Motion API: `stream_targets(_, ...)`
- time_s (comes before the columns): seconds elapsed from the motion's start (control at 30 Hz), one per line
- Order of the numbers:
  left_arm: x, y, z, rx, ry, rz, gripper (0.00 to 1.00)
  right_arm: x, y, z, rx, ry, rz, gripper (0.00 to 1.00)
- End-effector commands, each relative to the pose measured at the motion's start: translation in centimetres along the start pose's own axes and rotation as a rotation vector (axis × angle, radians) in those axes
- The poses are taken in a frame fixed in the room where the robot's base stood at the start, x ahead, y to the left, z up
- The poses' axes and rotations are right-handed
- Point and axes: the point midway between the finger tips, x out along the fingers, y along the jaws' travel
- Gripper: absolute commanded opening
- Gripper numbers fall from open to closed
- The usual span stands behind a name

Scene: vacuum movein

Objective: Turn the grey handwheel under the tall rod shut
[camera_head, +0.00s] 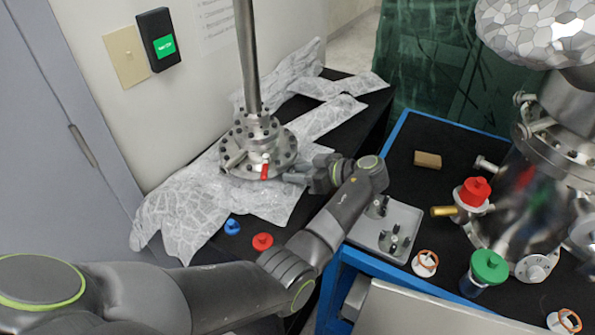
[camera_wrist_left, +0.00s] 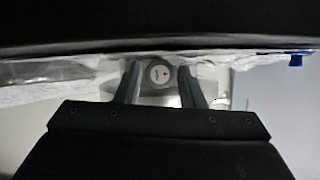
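The tall metal rod (camera_head: 247,55) rises from a bolted round flange (camera_head: 258,140) on crumpled, foil-like wrapping. A small red lever (camera_head: 265,168) shows on the flange's front. My left gripper (camera_head: 292,178) reaches in from the right, at the flange's lower right side. In the left wrist view, a round grey handwheel face (camera_wrist_left: 160,73) with a pale centre and red mark lies between my two spread fingers (camera_wrist_left: 160,88). The fingers stand on both sides of it with small gaps; contact cannot be told. In the head view the handwheel is largely hidden by the gripper. My right gripper is out of view.
Blue (camera_head: 232,227) and red (camera_head: 263,242) knobs lie on the black bench in front of the wrapping. A grey tray (camera_head: 372,243) with metal parts stands right of my forearm. A large steel chamber (camera_head: 520,215) with red and green caps fills the right.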

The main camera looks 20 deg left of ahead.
Motion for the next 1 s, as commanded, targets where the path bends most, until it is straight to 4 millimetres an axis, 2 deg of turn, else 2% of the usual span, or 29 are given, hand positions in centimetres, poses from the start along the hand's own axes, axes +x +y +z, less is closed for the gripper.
stream_targets(0.03,0.0,0.0,0.0,0.0,0.0,0.0,0.29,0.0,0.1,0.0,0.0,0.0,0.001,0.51)
stream_targets(0.2,0.0,0.0,0.0,0.0,0.0,0.0,0.07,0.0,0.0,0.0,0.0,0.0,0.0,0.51)
stream_targets(0.37,0.1,0.1,0.1,0.036,0.002,-0.016,0.07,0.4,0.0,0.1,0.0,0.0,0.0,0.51)
stream_targets(0.63,0.1,0.2,0.1,0.211,0.003,-0.089,0.07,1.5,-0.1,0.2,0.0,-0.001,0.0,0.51)
stream_targets(0.97,0.1,0.2,-0.1,0.23,0.001,-0.095,0.07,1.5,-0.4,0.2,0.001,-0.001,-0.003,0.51)
stream_targets(1.0,0.1,0.2,-0.1,0.229,0.001,-0.095,0.35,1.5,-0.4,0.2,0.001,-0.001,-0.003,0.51)
